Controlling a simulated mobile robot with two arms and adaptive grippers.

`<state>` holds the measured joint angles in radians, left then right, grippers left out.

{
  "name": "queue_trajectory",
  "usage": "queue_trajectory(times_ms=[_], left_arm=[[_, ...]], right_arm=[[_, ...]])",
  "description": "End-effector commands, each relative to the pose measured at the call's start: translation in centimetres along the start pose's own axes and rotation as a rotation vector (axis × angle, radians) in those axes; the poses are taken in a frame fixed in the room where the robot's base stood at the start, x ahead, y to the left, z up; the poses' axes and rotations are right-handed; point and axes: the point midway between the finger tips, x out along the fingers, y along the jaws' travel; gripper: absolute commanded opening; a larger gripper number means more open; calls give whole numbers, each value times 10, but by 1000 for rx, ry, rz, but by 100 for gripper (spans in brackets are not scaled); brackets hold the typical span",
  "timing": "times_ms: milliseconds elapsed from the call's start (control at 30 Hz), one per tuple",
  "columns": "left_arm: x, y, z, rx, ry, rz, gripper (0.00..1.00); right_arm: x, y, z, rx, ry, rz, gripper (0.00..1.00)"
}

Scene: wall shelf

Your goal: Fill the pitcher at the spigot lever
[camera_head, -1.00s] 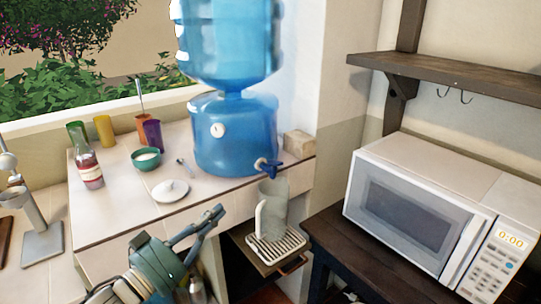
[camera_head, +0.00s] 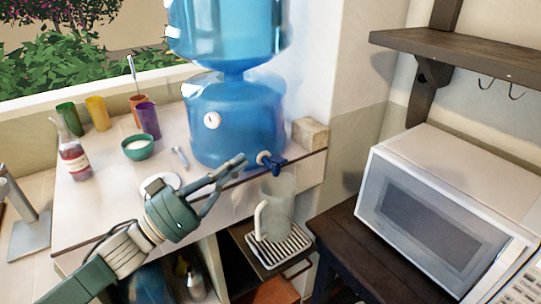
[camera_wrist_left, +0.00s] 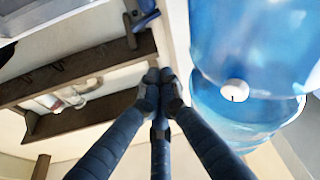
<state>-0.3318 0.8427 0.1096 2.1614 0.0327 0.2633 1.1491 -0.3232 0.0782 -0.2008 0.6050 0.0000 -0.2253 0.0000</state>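The pitcher (camera_head: 280,207), grey with a pale handle on its left, stands upright on a slatted drip tray (camera_head: 262,262) below the spigot. The dark blue spigot lever (camera_head: 278,164) sticks out from the front of the blue water dispenser (camera_head: 238,125). I cannot tell the water level in the pitcher. My left gripper (camera_head: 241,164) is just left of the spigot, its tips apart from the lever in the picture. In the left wrist view its fingers (camera_wrist_left: 160,88) come together at the tips with nothing visible between them. My right gripper is out of view.
On the counter stand a bottle (camera_head: 73,160), a green bowl (camera_head: 137,147), several coloured cups and a white lid (camera_head: 160,183) partly behind my left gripper. A wooden block (camera_head: 310,134) sits right of the dispenser. A microwave (camera_head: 445,205) and a wall shelf (camera_head: 470,52) are at right.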

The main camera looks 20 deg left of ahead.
Motion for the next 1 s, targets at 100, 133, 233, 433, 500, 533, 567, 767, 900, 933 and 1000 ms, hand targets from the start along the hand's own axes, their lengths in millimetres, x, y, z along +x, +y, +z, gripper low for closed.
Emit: queue_trajectory(times_ms=[100,133,233,433,500,533,567,767,900,933,1000], left_arm=[[17,1,-4,1,4,2,0],[22,1,-4,1,4,2,0],[38,1,-5,0,4,2,0],[69,1,-4,1,3,2,0],[79,0,-4,0,2,-1,0],[84,1,-4,-1,3,0,0],[88,1,-4,-1,3,1,0],[83,0,22,-5,-2,-4,0],[78,0,34,-3,-1,-3,0],[78,0,35,-2,-1,-3,0],[77,0,37,0,-1,-1,0]], right_arm=[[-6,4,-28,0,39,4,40],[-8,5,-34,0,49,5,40],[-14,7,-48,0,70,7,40],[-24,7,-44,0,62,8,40],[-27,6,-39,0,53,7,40],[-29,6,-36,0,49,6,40],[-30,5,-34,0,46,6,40],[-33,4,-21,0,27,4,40],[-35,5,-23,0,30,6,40],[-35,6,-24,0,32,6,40],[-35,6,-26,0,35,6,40]])
